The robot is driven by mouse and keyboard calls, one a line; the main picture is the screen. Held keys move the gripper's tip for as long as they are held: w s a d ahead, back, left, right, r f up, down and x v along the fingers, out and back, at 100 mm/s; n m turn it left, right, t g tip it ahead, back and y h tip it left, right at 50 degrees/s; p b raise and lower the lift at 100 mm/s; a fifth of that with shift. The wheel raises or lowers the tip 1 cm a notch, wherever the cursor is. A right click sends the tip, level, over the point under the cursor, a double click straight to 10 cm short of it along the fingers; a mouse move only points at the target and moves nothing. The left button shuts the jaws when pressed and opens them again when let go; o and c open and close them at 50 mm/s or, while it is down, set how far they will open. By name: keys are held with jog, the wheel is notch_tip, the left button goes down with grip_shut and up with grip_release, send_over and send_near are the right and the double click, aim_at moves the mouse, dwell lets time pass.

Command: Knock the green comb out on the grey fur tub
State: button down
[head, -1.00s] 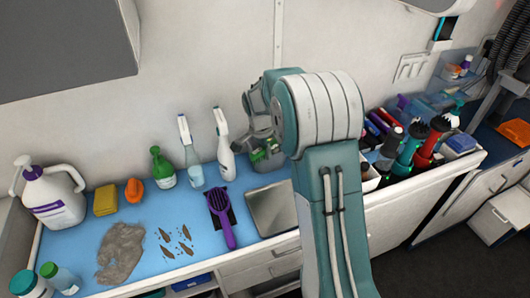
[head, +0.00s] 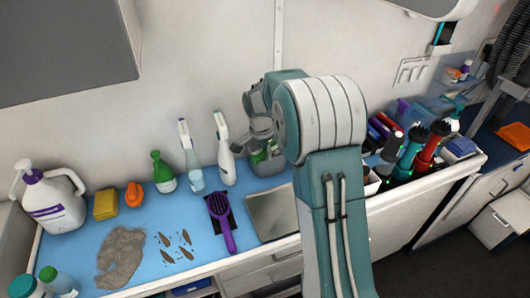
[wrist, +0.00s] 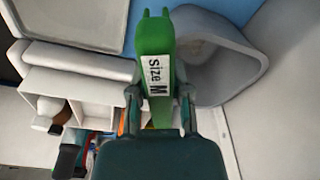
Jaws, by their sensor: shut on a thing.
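My gripper (wrist: 160,98) is shut on the green comb (wrist: 154,38), which has a white label reading "Size M". The comb points up and away from the fingers in the wrist view. The grey fur tub (wrist: 232,78) is just right of the comb there, its opening facing the camera side. I cannot tell whether comb and rim touch. In the head view the tub (head: 268,168) stands at the back of the blue counter, partly hidden by my arm. My gripper is above it there, mostly hidden by the arm.
A metal tray (head: 272,212) and a purple brush (head: 221,220) lie left of my arm. Spray bottles (head: 226,150) stand near the wall. A white divided caddy (wrist: 80,92) of tools is close to my gripper. Grey fur (head: 122,255) lies at the front left.

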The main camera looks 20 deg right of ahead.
jog(key=shift+f, duration=0.85)
dwell(0.8)
jog(key=shift+r, duration=3.05)
